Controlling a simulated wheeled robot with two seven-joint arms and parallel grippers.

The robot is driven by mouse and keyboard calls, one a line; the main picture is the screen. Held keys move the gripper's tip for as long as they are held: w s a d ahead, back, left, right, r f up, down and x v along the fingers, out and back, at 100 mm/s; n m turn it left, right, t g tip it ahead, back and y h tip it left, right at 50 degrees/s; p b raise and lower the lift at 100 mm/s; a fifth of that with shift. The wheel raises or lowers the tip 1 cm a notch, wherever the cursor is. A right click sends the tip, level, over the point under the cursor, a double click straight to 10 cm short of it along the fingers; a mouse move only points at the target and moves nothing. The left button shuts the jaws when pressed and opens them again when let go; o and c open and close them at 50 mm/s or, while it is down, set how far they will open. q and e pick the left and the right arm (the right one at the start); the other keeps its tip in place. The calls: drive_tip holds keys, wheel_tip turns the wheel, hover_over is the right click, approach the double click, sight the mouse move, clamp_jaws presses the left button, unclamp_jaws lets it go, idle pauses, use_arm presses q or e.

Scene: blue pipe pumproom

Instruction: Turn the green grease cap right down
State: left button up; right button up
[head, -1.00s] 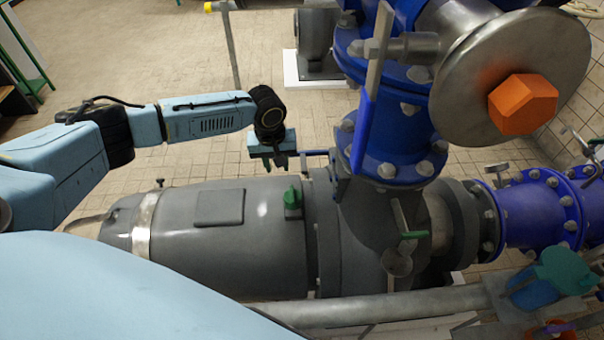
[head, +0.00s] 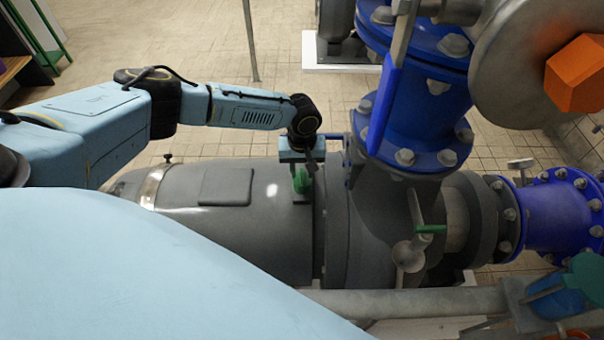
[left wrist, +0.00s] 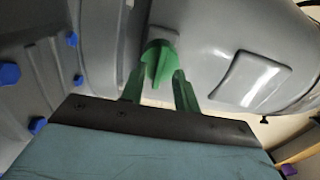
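The green grease cap (head: 301,182) sits on top of the grey pump housing, near its right end. My left gripper (head: 304,170) points down right at the cap and partly covers it in the head view. In the left wrist view the cap (left wrist: 160,62) is a green domed piece with a raised fin, just beyond the dark gripper edge. My right gripper is not in view.
The grey pump housing (head: 245,225) lies below my left arm. A blue flanged pipe (head: 425,110) with a grey bar and a large disc rises to the right. A grey pipe (head: 420,302) crosses in front.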

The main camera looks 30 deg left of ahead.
use_arm(q)
drive_tip(key=shift+f, duration=0.5)
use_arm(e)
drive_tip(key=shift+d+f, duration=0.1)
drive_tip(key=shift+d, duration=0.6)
